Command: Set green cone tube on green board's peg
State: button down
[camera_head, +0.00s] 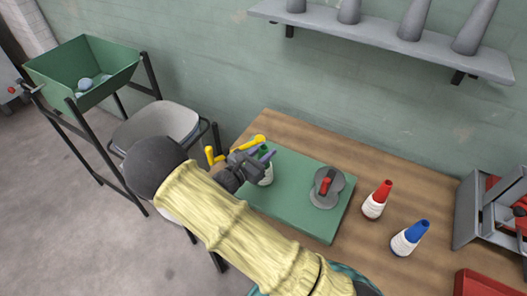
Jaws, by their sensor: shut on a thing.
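The green cone tube (266,178) shows as a white wound body with a bit of green at its top, at the left part of the green board (290,216). My gripper (261,160) is shut on it near its top. My gripper and sleeve-covered arm hide much of the tube and the board's left side. The tube looks roughly upright; I cannot tell whether its base touches the board or sits around a peg. No bare peg can be made out clearly on the board.
A grey round device with a red knob (326,186) stands on the board's right side. A red-topped cone (377,199) and a blue-topped cone (409,239) stand on the wooden table (420,190). A grey machine (481,211) and a red tray (480,285) are at the right.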

jog(key=c, duration=1)
grip_release()
jog(key=b+v, duration=0.3)
jog(key=v, duration=1.4)
jog(key=shift+s+a+r, duration=0.1)
jog(key=shift+s+a, duration=0.05)
jog(key=shift+s, duration=0.05)
